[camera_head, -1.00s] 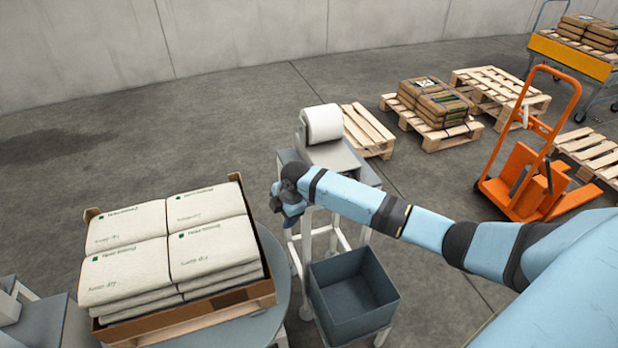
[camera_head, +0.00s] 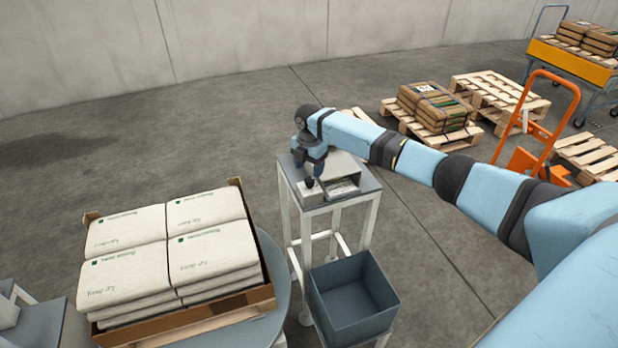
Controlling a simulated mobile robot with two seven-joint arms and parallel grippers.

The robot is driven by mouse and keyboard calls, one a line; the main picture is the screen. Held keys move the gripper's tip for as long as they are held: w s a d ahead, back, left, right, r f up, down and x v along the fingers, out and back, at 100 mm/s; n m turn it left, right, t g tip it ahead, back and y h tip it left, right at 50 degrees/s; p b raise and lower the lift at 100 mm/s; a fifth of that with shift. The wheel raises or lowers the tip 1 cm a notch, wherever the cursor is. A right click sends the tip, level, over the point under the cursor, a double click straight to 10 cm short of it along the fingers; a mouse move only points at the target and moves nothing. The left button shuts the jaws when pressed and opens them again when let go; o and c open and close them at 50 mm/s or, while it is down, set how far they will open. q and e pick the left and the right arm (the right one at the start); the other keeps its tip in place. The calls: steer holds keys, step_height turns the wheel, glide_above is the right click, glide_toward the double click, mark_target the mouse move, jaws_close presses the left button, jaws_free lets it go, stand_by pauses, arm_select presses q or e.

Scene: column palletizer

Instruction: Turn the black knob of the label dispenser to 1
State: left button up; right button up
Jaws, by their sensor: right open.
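The label dispenser (camera_head: 345,168) is a grey box on a small grey stand (camera_head: 326,209). Its front and part of its top show to the right of my right gripper (camera_head: 309,178). Its white label roll is hidden behind my right arm. My right gripper points down, open, at the dispenser's left front. I cannot tell whether it touches the dispenser. The black knob cannot be made out and seems hidden by the gripper; its setting cannot be read. My left gripper is not in view.
A carton (camera_head: 232,304) of stacked white bags (camera_head: 130,250) stands on a round grey table (camera_head: 272,325) at left. An empty grey bin (camera_head: 352,324) stands in front of the stand. Wooden pallets (camera_head: 490,88) and an orange pallet truck (camera_head: 537,130) stand at right.

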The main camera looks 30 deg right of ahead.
mark_target(309, 180)
steer(key=shift+f, duration=2.7)
steer(key=c, duration=0.9)
